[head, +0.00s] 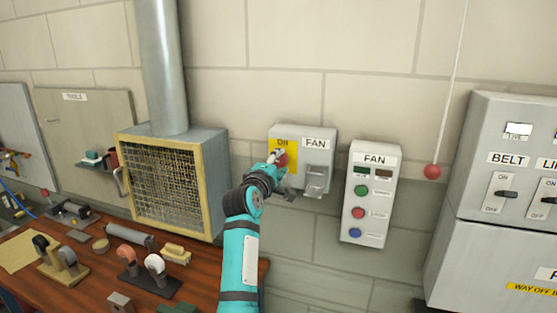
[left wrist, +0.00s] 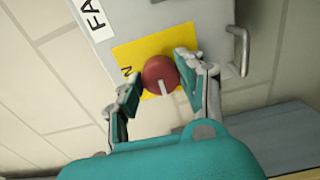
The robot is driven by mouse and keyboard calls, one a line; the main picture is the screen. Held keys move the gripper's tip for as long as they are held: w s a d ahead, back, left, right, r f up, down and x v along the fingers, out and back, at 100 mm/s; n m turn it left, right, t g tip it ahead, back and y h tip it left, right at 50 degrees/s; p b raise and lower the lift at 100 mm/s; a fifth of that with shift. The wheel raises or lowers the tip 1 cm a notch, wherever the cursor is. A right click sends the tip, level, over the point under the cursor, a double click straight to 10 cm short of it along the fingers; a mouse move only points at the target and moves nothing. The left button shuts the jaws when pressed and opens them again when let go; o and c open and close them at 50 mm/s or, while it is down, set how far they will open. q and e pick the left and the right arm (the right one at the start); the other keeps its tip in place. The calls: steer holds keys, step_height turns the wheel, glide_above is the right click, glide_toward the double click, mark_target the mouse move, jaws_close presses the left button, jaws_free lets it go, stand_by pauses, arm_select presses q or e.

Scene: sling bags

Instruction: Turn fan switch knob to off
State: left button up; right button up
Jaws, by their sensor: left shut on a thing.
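The fan switch box (head: 322,165) is a grey box on the wall with a FAN label and a yellow plate (head: 288,144) marked ON. The red knob (head: 281,158) sits on the yellow plate and is partly covered by my left gripper (head: 275,163) in the head view. In the left wrist view the round red knob (left wrist: 161,74) with a white mark lies between the two fingers of my left gripper (left wrist: 158,85), which is shut on it. The white mark points toward the gripper's palm. The OFF label is not visible. My right gripper is not in view.
A metal handle (head: 317,181) sticks out of the switch box. A FAN button panel (head: 370,193) hangs to its right, and a red ball (head: 432,171) on a cord beyond. A caged vent (head: 172,185) stands left above the workbench (head: 207,267) with several tools.

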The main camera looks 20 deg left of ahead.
arm_select(q)
steer(key=shift+f, duration=0.1)
stand_by(0.5)
steer(key=o, duration=1.2)
steer(key=shift+a, duration=0.1)
